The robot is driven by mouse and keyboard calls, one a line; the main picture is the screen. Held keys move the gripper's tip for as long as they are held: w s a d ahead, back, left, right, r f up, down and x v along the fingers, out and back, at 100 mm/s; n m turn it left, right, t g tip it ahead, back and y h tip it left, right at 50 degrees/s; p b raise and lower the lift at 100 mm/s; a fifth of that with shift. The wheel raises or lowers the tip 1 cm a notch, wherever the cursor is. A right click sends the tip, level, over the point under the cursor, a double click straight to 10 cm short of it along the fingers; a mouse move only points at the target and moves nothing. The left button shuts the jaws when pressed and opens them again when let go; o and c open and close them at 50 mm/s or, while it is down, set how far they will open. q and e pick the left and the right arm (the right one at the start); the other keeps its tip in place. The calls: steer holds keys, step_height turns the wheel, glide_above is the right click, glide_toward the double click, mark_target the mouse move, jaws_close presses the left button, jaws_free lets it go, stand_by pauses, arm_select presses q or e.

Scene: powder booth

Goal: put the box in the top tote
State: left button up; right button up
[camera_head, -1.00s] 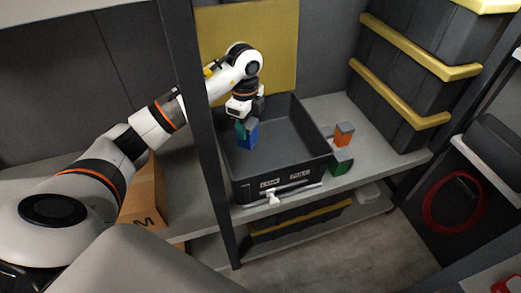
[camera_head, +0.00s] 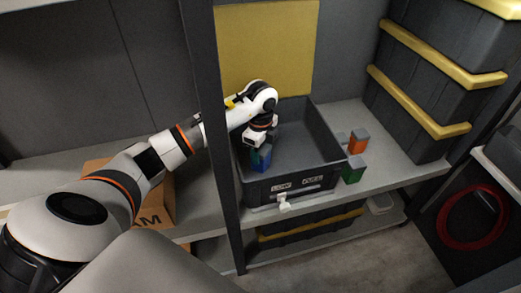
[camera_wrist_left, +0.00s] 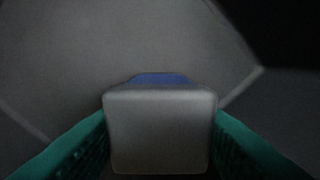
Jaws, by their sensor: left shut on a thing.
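The box is blue with a grey top; its blue side (camera_head: 261,161) shows in the head view and its grey top (camera_wrist_left: 160,130) fills the middle of the wrist view. My left gripper (camera_head: 262,149) is shut on it, with a teal finger on each side. The open dark grey tote (camera_head: 325,180) stands on the shelf. The box is inside its walls, near the front left corner. I cannot tell whether the box touches the tote floor. My right gripper is out of view.
A dark upright post (camera_head: 214,140) stands just left of the tote. An orange block (camera_head: 357,143) and a green block (camera_head: 353,170) sit to its right. Stacked dark totes (camera_head: 425,90) stand farther right. A cardboard box (camera_head: 160,205) is partly behind my arm.

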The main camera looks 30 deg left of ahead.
arm_select(q)
steer(key=o, duration=1)
steer(key=shift+f, duration=0.1)
steer(key=shift+o, duration=0.2)
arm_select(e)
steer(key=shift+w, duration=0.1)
arm_select(q)
step_height(320, 180, up, 8)
steer(key=shift+p, duration=1.1)
step_height(320, 180, up, 4)
steer(key=shift+r+p, duration=0.2)
steer(key=shift+p, duration=0.2)
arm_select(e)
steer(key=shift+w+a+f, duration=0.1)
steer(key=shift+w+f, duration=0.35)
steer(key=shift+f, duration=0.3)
